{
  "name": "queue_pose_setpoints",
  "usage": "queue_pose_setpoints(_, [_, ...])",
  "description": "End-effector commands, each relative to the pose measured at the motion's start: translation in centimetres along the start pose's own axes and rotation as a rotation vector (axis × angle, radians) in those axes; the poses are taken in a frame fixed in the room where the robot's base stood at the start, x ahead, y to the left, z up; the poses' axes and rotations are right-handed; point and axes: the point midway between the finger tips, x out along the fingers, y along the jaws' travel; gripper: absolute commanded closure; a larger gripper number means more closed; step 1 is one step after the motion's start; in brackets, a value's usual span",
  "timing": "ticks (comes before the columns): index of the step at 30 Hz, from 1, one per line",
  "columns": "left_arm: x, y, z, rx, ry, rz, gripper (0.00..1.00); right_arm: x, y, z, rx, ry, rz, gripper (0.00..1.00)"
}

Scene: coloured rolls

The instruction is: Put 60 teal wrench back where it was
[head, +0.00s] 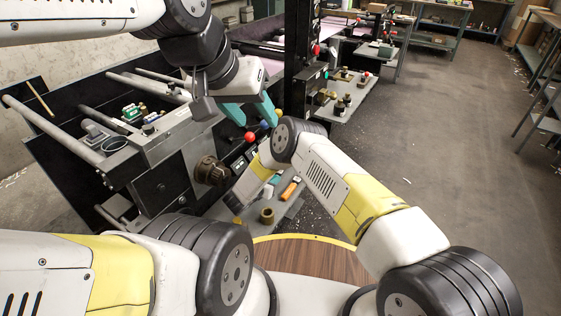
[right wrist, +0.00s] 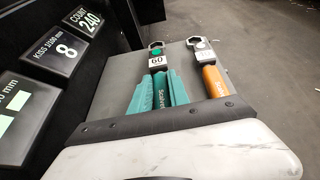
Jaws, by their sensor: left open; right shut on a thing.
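The teal wrench (right wrist: 158,63), with a white "60" tag and a green dot near its ring head, shows in the right wrist view. My right gripper (right wrist: 160,78) is shut on it, with teal fingers on both sides of its handle. The wrench points away over a grey shelf (right wrist: 115,92); I cannot tell whether it touches the shelf. In the head view my right arm hides much of this gripper. My left gripper (head: 259,121) is open and empty, high beside the machine.
An orange-handled wrench (right wrist: 213,80) lies just right of the teal one. Display panels (right wrist: 80,18) stand close on the left. A brass-coloured cylinder (head: 267,215) stands on the shelf in the head view. The floor (head: 455,130) at right is clear.

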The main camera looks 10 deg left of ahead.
Motion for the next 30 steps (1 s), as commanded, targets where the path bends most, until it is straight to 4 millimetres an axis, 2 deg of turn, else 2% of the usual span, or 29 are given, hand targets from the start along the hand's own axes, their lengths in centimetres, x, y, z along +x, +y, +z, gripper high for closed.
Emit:
queue_pose_setpoints(21, [0.0,0.0,0.0,0.000,0.000,0.000,0.52,0.4,0.0,-0.9,0.000,-0.001,0.000,1.00])
queue_pose_setpoints(22, [0.0,0.0,0.0,0.000,0.000,0.000,0.52,0.4,0.0,-0.9,0.000,-0.001,0.000,0.73])
queue_pose_setpoints(25, [0.0,0.0,0.0,0.000,0.000,0.000,0.52,0.4,0.0,-0.9,0.000,-0.001,0.000,0.53])
queue_pose_setpoints(30, [0.0,0.0,0.0,0.000,0.000,0.000,0.52,0.4,0.0,-0.9,0.000,0.000,0.000,0.53])
